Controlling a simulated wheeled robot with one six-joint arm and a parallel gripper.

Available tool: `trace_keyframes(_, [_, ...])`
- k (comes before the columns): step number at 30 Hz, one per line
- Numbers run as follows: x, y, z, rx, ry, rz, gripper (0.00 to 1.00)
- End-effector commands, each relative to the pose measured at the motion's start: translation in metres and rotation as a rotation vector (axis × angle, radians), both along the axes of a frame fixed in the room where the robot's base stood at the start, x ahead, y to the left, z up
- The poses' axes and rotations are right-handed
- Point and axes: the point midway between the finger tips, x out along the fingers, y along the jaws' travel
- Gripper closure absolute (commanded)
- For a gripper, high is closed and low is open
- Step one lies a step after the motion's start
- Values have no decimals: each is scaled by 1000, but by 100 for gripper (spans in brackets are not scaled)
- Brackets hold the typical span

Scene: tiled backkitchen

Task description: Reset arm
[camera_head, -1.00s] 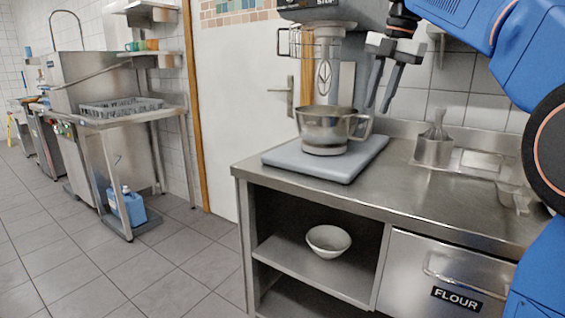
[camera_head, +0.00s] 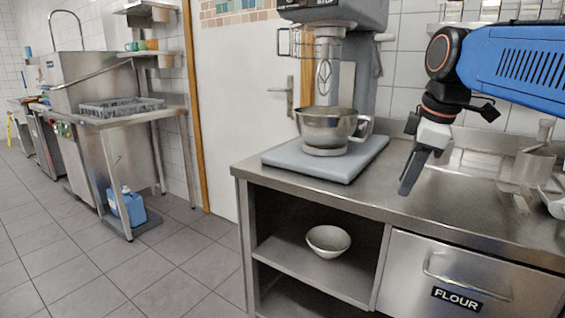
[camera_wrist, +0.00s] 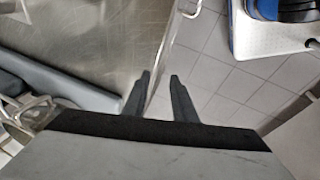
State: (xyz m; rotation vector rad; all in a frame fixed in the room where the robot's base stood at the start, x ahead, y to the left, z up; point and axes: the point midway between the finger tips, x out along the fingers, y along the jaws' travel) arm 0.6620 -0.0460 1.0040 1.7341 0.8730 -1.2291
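My gripper (camera_head: 406,188) is in front of the steel counter (camera_head: 455,200) in the head view, to the right of the mixer bowl, pointing down and slightly left. In that view its fingers overlap one another. In the wrist view the two dark fingers of my gripper (camera_wrist: 159,77) stand apart, with the counter edge and floor tiles showing between them. Nothing is held. My blue arm reaches in from the right at the top of the head view.
A stand mixer with a steel bowl (camera_head: 322,131) stands on a grey board (camera_head: 345,165) on the counter. Metal vessels (camera_head: 533,165) stand at the right. A white bowl (camera_head: 328,240) sits on the shelf below, beside the flour drawer (camera_head: 460,275).

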Motion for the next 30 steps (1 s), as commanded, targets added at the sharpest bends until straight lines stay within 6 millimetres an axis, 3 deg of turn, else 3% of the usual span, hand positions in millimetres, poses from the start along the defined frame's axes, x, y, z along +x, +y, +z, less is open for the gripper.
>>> trace_keyframes(1, [-16, -2, -16, 17, -2, -79, 75])
trace_keyframes(12, [-113, -17, -146, 184, -41, -693, 75])
trace_keyframes(18, [-154, -22, -211, 273, -58, -954, 75])
trace_keyframes(24, [-171, -24, -240, 319, -69, -1071, 75])
trace_keyframes(30, [-172, -24, -242, 324, -69, -1086, 75])
